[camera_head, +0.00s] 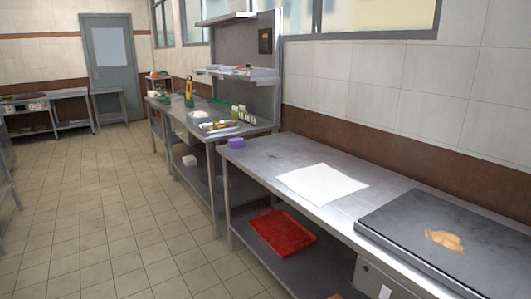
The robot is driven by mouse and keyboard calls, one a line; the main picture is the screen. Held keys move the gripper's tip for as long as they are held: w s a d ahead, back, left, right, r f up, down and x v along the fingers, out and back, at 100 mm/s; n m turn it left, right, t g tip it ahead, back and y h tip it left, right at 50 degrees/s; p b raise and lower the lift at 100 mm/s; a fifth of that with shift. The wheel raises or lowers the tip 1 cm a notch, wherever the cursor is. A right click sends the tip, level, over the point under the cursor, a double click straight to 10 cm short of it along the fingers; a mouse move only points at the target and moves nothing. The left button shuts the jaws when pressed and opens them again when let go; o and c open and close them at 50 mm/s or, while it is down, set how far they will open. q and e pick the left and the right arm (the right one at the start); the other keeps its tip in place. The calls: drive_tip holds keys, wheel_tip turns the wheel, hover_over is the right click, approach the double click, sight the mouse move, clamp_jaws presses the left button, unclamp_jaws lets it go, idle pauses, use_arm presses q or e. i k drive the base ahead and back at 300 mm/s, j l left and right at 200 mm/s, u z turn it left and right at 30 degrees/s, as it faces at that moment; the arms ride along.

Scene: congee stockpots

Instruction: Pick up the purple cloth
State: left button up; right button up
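A small purple item (235,143), the only purple thing in view, sits at the far left corner of the near steel table (268,158). It looks like a compact block, and at this size I cannot make out folds or fabric. Neither of my grippers is in view.
A white sheet (322,184) and a dark flat slab (455,236) with an orange-brown patch lie on the near table. A red tray (283,231) is on its lower shelf. A cluttered counter (205,122) stands beyond. The tiled floor (105,215) at left is clear.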

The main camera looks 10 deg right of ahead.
sight(235, 143)
drive_tip(key=i+j+u, duration=0.2)
drive_tip(key=i, duration=0.15)
drive_tip(key=i+u, duration=0.5)
drive_tip(key=i, duration=1)
drive_tip(key=i+j+z, duration=0.1)
drive_tip(key=i+z, duration=0.15)
drive_tip(key=i, duration=0.25)
drive_tip(key=i+j+z, duration=0.25)
drive_tip(key=i, duration=0.2)
drive_tip(key=i+j+z, duration=0.1)
drive_tip(key=i+z, duration=0.15)
drive_tip(key=z, duration=0.2)
drive_tip(key=i+j+z, duration=0.2)
drive_tip(key=z, duration=0.3)
drive_tip(key=i+j+z, duration=0.15)
drive_tip(key=z, duration=0.3)
drive_tip(key=i+j+z, duration=0.1)
drive_tip(key=j+z, duration=0.4)
drive_tip(key=i+j+z, duration=0.1)
drive_tip(key=j+z, duration=0.7)
drive_tip(key=j, duration=0.2)
